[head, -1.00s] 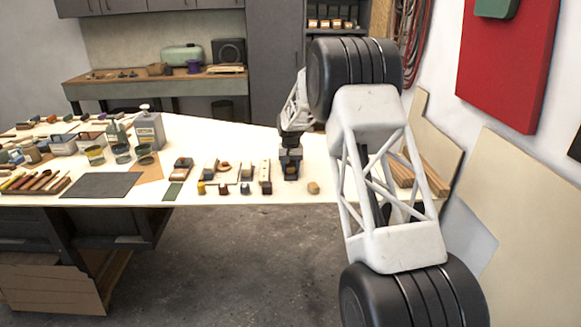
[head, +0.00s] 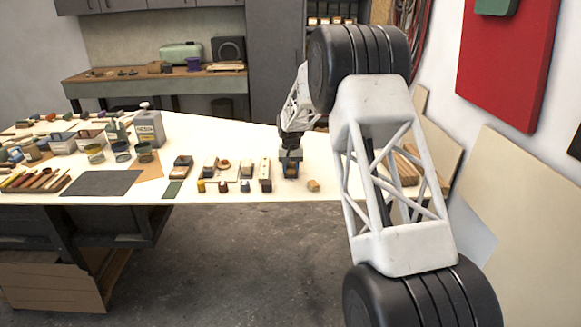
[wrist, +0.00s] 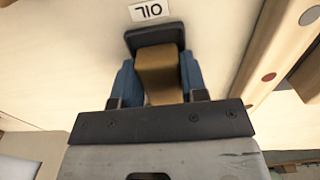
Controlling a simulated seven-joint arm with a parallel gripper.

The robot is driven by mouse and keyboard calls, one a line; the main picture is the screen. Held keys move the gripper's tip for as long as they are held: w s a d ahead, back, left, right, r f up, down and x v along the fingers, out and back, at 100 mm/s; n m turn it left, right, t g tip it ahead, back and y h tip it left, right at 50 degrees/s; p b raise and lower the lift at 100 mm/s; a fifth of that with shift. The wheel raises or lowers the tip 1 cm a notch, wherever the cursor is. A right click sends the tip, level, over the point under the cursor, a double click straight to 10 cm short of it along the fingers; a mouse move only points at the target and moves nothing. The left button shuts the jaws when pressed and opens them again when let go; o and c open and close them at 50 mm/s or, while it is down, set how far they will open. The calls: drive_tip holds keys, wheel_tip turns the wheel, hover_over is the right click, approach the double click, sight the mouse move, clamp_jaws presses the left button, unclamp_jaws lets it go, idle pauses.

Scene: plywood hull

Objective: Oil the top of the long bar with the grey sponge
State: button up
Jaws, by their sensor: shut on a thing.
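My gripper (wrist: 160,85) is shut on an ochre-brown block (wrist: 157,72), held between its blue fingers; its colour looks brown rather than grey. The block is over a dark pad or shallow tray (wrist: 152,33) beside an OIL label (wrist: 151,11). I cannot tell whether the block touches it. In the head view my gripper (head: 291,172) is low at the table's front edge. A long pale bar (wrist: 262,60) with coloured dots lies to the right in the wrist view. A pale bar (head: 265,172) left of my gripper in the head view looks like the same one.
A small tan block (head: 313,186) lies right of my gripper on the table. Several small blocks (head: 222,187) stand left of the bar. A grey can (head: 149,128), open tins (head: 145,153) and a dark mat (head: 101,183) are farther left. The table behind my gripper is mostly clear.

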sight(291, 167)
drive_tip(key=shift+s, duration=0.1)
drive_tip(key=o, duration=1)
drive_tip(key=shift+r, duration=0.1)
drive_tip(key=shift+r, duration=3.8)
